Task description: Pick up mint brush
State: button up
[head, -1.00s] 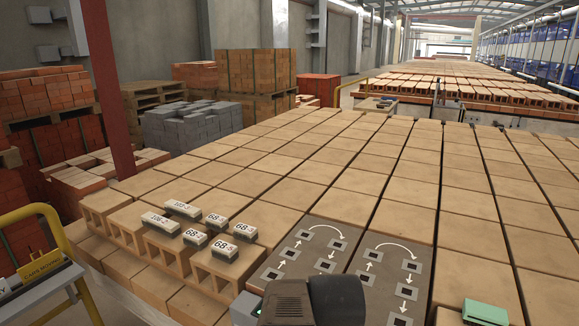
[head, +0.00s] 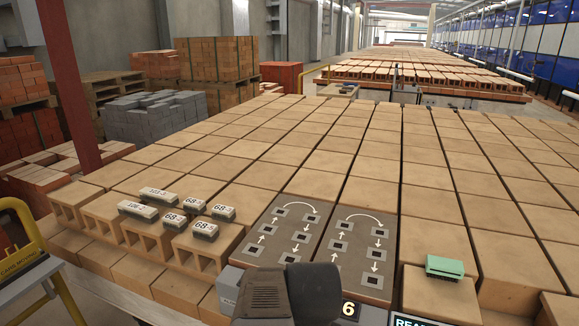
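The mint brush (head: 445,267) is a small pale green block with a darker lower edge. It lies on top of a tan hollow brick (head: 428,296) at the lower right of the head view. My gripper is not clearly in view. A dark grey part of my own arm shows at the bottom centre, left of the brush and apart from it.
Several labelled blocks (head: 203,231) stand on bricks at the left. Two dark panels with arrows and square marks (head: 357,246) lie between them and the brush. A yellow rail (head: 42,262) stands at the far left. The brick tops beyond the brush are clear.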

aim_at(451, 269)
jog(key=z, duration=1.5)
jog(key=i+l+u, duration=0.65)
jog(key=i+l, duration=0.1)
jog(key=i, duration=0.1)
